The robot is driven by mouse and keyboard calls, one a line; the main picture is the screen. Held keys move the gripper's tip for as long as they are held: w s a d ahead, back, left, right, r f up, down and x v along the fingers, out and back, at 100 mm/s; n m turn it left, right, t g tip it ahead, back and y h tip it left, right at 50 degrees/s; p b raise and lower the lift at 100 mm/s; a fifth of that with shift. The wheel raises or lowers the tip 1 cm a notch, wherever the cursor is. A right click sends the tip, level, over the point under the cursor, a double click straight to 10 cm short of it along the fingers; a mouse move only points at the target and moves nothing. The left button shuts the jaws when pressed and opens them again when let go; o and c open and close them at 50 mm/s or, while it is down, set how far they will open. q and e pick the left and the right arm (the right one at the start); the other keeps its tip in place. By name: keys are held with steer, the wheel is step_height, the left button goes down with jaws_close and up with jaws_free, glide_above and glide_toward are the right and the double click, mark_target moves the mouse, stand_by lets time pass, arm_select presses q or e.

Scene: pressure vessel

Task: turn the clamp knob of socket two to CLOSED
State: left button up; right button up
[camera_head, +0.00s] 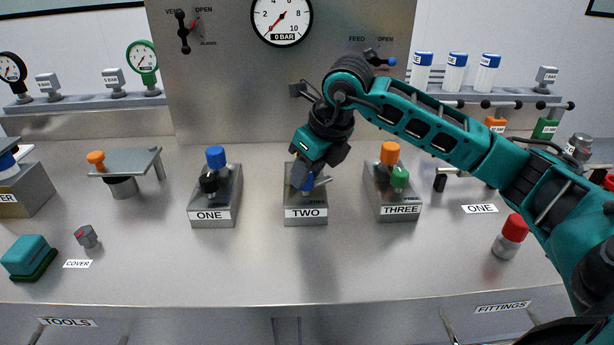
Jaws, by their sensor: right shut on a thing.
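The socket block labelled TWO (305,213) stands at the middle of the steel bench. The gripper hides most of the block's top, so the knob's setting and any CLOSED mark cannot be read. My left gripper is not in view.
Socket block ONE (212,205) with blue and black parts stands left; block THREE (392,198) with orange and green parts stands right. A red-capped jar (510,236) is near my right arm. A gauge panel (230,90) rises behind. The front middle bench is clear.

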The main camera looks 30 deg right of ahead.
steer(key=n+y, duration=0.1)
steer(key=n, duration=0.1)
steer(key=shift+d+n, duration=0.15)
steer(key=shift+n, duration=0.25)
steer(key=n+g+y, duration=0.1)
steer(key=n, duration=0.1)
steer(key=shift+w+n+b, duration=0.1)
steer(key=shift+n+b, duration=0.2)
steer(key=shift+n, duration=0.1)
steer(key=n+g, duration=0.1)
steer(key=n, duration=0.2)
steer(key=shift+w+r+y, duration=0.1)
steer(key=shift+y, duration=0.3)
steer(key=shift+n+g+p, duration=0.3)
steer(key=shift+n+g, duration=0.2)
steer(key=shift+n, duration=1.2)
steer(key=o, duration=1)
steer(key=shift+o, duration=0.2)
steer(key=shift+d, duration=0.1)
